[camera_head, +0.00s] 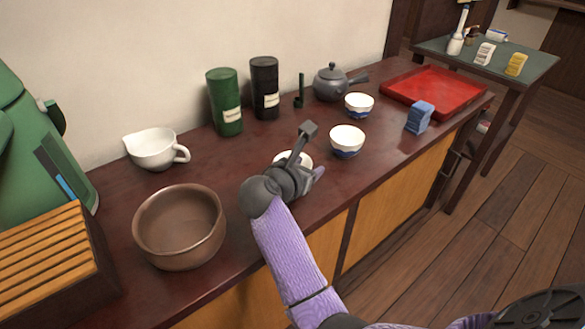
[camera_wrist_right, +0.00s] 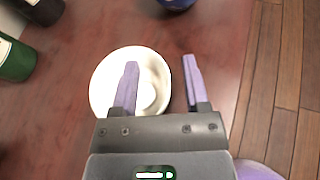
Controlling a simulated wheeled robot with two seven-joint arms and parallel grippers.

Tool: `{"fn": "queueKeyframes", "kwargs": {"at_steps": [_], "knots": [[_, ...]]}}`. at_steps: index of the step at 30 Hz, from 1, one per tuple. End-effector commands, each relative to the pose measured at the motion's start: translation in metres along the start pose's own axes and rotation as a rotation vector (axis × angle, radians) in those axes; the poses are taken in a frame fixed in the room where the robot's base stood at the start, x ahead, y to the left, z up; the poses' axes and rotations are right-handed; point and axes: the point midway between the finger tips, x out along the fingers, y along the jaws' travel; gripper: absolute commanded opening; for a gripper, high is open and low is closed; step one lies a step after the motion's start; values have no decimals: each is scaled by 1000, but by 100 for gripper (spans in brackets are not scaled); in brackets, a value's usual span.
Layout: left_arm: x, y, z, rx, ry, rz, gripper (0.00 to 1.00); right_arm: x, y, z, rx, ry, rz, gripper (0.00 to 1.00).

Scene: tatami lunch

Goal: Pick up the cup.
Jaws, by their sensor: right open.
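Three white cups with blue lower parts stand on the dark red counter. The nearest cup (camera_head: 291,156) is partly hidden behind my right gripper (camera_head: 308,174). In the right wrist view the nearest cup (camera_wrist_right: 104,85) shows from above, and it looks empty. My right gripper (camera_wrist_right: 160,62) is open. One purple finger overlaps the cup's inside in this view, and the other is to the right of its rim. I cannot tell the fingertips' height against the rim. The middle cup (camera_head: 347,141) and the far cup (camera_head: 359,105) stand apart. My left gripper is out of view.
A brown bowl (camera_head: 180,228) and a white spouted jug (camera_head: 155,149) stand to the left. Green (camera_head: 225,102) and black (camera_head: 264,88) canisters and a grey teapot (camera_head: 331,84) line the wall. A blue block (camera_head: 419,117) and red tray (camera_head: 434,91) are right.

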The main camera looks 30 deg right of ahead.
Motion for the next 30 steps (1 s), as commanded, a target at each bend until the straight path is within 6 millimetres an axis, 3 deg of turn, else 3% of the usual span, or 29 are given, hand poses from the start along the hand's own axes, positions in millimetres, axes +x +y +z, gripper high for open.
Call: {"fn": "queueKeyframes", "kwargs": {"at_steps": [7, 15, 30], "knots": [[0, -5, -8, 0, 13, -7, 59, 1, 0, 0, 0, 0, 1, 56], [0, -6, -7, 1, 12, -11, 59, 1, 0, 0, -1, 0, 1, 0], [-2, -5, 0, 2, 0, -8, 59, -1, 0, 4, 1, 0, 1, 0]]}}
